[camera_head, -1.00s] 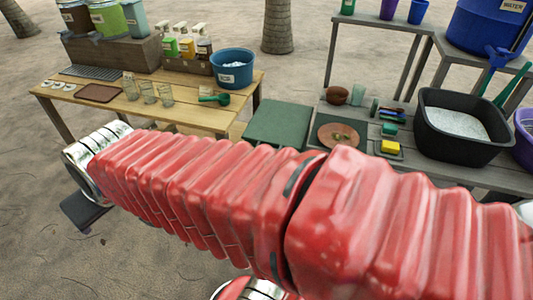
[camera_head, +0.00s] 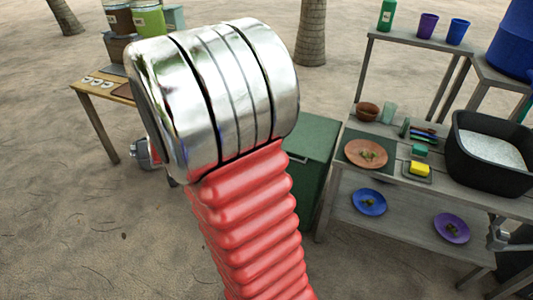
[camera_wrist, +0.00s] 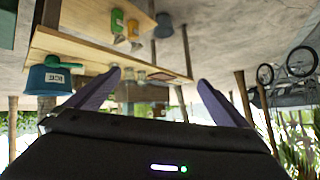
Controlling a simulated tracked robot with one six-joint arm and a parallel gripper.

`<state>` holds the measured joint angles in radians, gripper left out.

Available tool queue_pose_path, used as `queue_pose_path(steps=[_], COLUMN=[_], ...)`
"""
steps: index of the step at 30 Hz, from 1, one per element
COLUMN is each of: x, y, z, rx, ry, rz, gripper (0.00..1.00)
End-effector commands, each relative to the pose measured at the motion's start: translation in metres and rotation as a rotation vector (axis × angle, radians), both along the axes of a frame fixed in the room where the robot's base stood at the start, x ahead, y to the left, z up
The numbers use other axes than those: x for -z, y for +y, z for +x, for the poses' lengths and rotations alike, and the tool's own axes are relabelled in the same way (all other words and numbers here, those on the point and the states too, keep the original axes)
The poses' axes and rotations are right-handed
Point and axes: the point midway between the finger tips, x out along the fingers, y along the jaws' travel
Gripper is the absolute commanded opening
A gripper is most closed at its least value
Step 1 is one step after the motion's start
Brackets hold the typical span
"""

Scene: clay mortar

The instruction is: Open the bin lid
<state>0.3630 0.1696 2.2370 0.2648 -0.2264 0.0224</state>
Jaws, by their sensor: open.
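A green bin (camera_head: 309,185) with a flat green lid (camera_head: 312,137) stands between the wooden table and the grey shelf in the head view. Its lid looks shut. My raised arm covers the bin's left part. My gripper (camera_wrist: 159,76) shows in the wrist view with its two dark purple fingers spread wide and nothing between them. It is apart from the bin. The wrist picture is upside down, and a green patch at its top left may be the bin.
The grey shelf right of the bin holds a black tub (camera_head: 490,150), a yellow sponge (camera_head: 419,169) and plates, including a blue plate (camera_head: 369,201) lower down. Sandy ground lies open at the front left.

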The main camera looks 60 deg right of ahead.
Motion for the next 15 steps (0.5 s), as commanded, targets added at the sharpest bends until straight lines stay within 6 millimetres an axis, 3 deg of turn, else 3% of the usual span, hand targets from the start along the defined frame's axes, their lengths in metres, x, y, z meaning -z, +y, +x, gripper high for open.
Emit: queue_pose_path(steps=[8, 15], x=[0.053, 0.1], y=[-0.082, -0.152], z=[0.009, -0.004], rx=[0.171, 0.32], ry=[-0.072, -0.127], rz=[-0.048, -0.114], gripper=[1.0, 1.0])
